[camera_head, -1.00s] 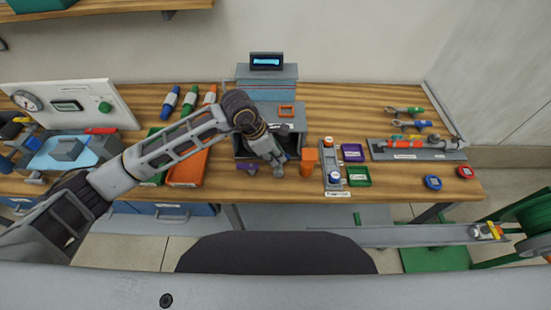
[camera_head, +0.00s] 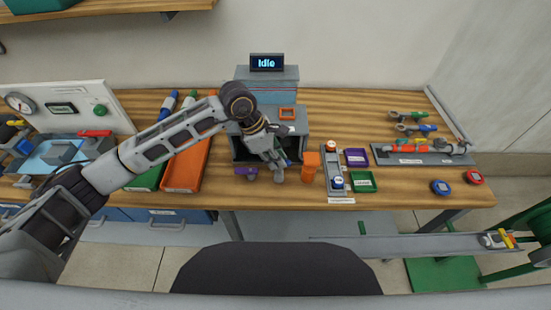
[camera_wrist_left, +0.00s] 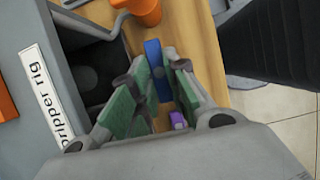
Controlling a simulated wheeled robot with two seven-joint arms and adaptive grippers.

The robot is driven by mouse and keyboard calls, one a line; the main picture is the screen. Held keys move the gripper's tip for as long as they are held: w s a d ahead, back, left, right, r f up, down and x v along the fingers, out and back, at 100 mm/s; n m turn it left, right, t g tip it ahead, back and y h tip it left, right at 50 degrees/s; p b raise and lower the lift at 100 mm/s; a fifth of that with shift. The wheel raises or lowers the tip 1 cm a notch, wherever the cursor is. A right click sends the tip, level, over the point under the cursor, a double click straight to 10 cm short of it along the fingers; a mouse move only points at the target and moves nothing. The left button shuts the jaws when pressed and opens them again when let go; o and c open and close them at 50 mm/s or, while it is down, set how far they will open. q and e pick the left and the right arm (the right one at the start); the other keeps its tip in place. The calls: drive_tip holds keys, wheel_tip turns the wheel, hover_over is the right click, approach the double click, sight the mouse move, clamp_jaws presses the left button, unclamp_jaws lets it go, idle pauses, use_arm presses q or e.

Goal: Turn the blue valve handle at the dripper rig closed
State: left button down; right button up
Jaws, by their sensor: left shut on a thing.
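The dripper rig (camera_head: 241,147) is a grey open-fronted box at the middle of the bench. Its label plate (camera_wrist_left: 47,95) reads "Dripper rig" in the left wrist view, its start cut off. My left gripper (camera_head: 277,168) is at the rig's open front. In the left wrist view its green-padded fingers (camera_wrist_left: 158,85) are on either side of the blue valve handle (camera_wrist_left: 153,58) and shut on it. The handle's far end shows beyond the fingers. In the head view the gripper mostly hides the handle. My right gripper is in neither view.
An orange upright part (camera_head: 310,166) stands just right of the gripper, and a purple part (camera_head: 245,171) is just left of it. A display (camera_head: 267,63) above the rig reads "Idle". An orange tray (camera_head: 184,172) lies under my left arm.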

use_arm(q)
drive_tip(key=c, duration=1.4)
unclamp_jaws()
drive_tip(key=shift+v, duration=6.05)
